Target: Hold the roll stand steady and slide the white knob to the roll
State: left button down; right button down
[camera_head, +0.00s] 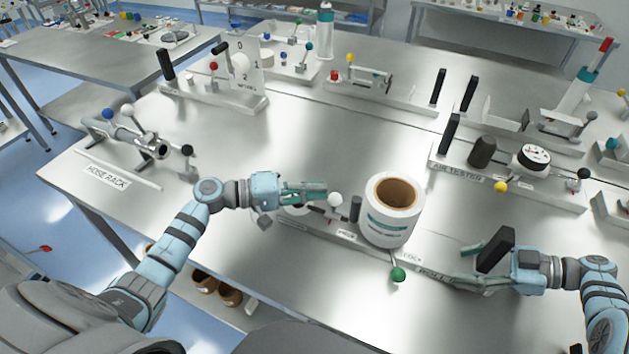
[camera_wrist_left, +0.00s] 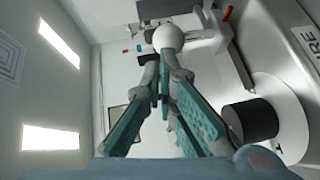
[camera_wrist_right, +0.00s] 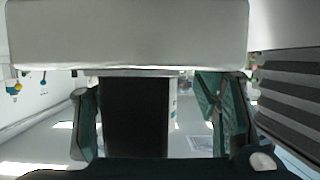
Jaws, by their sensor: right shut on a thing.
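The roll stand (camera_head: 345,238) lies along the table's front. A white roll with a brown core (camera_head: 390,222) stands upright on it. The white knob (camera_head: 334,200) is left of the roll, with a dark upright piece (camera_head: 355,209) between them. My left gripper (camera_head: 326,191) is at the knob, its fingers close together. In the left wrist view the knob (camera_wrist_left: 168,38) shows just beyond the fingertips; whether they touch it is unclear. My right gripper (camera_head: 478,264) is shut on the stand's black handle (camera_head: 497,248), which fills the space between its fingers in the right wrist view (camera_wrist_right: 135,115).
A green knob (camera_head: 398,274) sticks out in front of the roll. The hose rack (camera_head: 125,135) is at the left, the air tester (camera_head: 520,178) at the right. Other fixtures line the back. Bare tabletop (camera_head: 310,130) lies behind the stand.

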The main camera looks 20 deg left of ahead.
jog(key=shift+s+f, duration=0.15)
jog(key=shift+f, duration=0.2)
pick_arm(q)
jog(key=a, duration=0.3)
jog(key=a+r, duration=0.1)
jog(key=a, duration=0.1)
jog(key=shift+s+a, duration=0.15)
jog(key=shift+s, duration=0.1)
pick_arm(e)
jog(key=shift+d, duration=0.1)
pick_arm(q)
jog(key=v, duration=0.8)
jog(key=shift+s+a, duration=0.2)
